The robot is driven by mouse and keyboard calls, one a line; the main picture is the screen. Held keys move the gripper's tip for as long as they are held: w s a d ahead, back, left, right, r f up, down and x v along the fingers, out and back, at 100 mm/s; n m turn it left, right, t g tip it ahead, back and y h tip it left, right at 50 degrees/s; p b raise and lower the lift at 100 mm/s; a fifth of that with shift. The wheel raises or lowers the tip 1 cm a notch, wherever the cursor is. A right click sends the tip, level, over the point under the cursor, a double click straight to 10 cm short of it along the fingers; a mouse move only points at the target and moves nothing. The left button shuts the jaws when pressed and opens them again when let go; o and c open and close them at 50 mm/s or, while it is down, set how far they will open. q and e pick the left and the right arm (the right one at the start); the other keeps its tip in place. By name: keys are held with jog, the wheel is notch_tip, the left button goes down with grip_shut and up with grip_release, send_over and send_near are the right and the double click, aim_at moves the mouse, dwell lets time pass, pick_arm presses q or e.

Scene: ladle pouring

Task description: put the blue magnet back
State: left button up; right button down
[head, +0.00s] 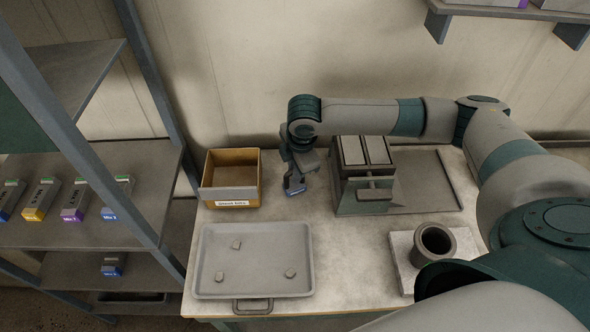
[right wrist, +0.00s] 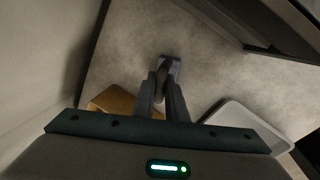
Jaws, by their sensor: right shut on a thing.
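My right gripper (head: 294,165) hangs over the table between the cardboard box and the grey stand. It is shut on a grey piece with a blue face at its lower end, which I take to be the blue magnet (head: 295,190). In the right wrist view the fingers (right wrist: 163,100) close around the magnet's dark handle, with its wider end (right wrist: 170,65) beyond the tips. The magnet appears above the bare tabletop; the exact gap is unclear. My left gripper is not in view.
A labelled cardboard box (head: 231,202) stands left, a grey tray (head: 207,262) with 3 small lumps in front. A grey stand (head: 350,198) with two pale top plates is right. A dark cup (head: 433,241) sits on a pale slab (head: 400,248). Shelves (head: 120,205) with labelled packs stand left.

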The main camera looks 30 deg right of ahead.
jog(key=c, duration=1.8)
grip_release()
jog(key=shift+o, duration=0.2)
jog(key=shift+r, duration=0.1)
notch_tip(320, 180, up, 12)
jog(key=s+b, duration=0.2)
jog(key=shift+s+b, duration=0.2)
jog(key=shift+b, duration=0.1)
